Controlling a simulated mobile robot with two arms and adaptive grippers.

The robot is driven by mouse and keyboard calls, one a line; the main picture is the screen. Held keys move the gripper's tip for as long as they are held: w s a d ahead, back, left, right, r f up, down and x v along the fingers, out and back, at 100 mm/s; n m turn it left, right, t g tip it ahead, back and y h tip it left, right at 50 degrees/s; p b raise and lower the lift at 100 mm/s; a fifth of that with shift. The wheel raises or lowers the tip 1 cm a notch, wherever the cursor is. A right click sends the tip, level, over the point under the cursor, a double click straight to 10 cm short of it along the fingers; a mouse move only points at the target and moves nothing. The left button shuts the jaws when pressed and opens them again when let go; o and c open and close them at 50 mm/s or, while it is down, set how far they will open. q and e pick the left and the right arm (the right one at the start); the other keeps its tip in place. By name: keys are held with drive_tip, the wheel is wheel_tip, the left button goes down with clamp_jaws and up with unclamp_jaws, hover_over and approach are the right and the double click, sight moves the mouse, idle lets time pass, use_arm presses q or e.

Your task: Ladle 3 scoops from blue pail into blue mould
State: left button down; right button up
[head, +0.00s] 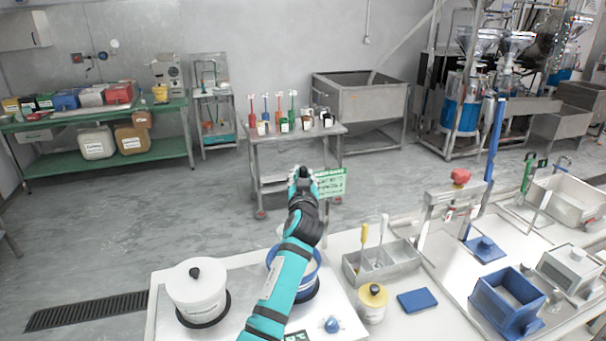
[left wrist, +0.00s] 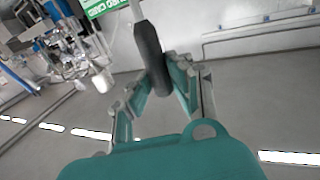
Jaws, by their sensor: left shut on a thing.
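My left gripper (head: 303,178) is raised above the table's far edge, beyond the blue pail. In the left wrist view it is shut on a dark handle (left wrist: 152,50), which stands between the fingers; whether this is the ladle's cannot be told. The blue pail (head: 318,270), white inside with a blue rim, stands below my left arm, which hides much of it; its contents are not visible. The blue mould (head: 495,303), an open box, stands on the tray at the right. My right gripper is not in view.
A white lidded pail (head: 197,296) stands left of the blue pail. A steel bin (head: 385,264) with upright utensils, a yellow-lidded jar (head: 372,303) and a blue pad (head: 417,299) lie between pail and mould. A press (head: 456,205) with a red knob stands behind the mould.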

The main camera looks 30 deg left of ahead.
use_arm(q)
wheel_tip(320, 180, down, 6)
drive_tip(key=b, duration=0.4)
drive_tip(key=shift+w+a+f, duration=0.1)
drive_tip(key=shift+a, duration=0.05)
drive_tip(key=shift+f+b, duration=5.65)
drive_tip(key=shift+b, duration=0.3)
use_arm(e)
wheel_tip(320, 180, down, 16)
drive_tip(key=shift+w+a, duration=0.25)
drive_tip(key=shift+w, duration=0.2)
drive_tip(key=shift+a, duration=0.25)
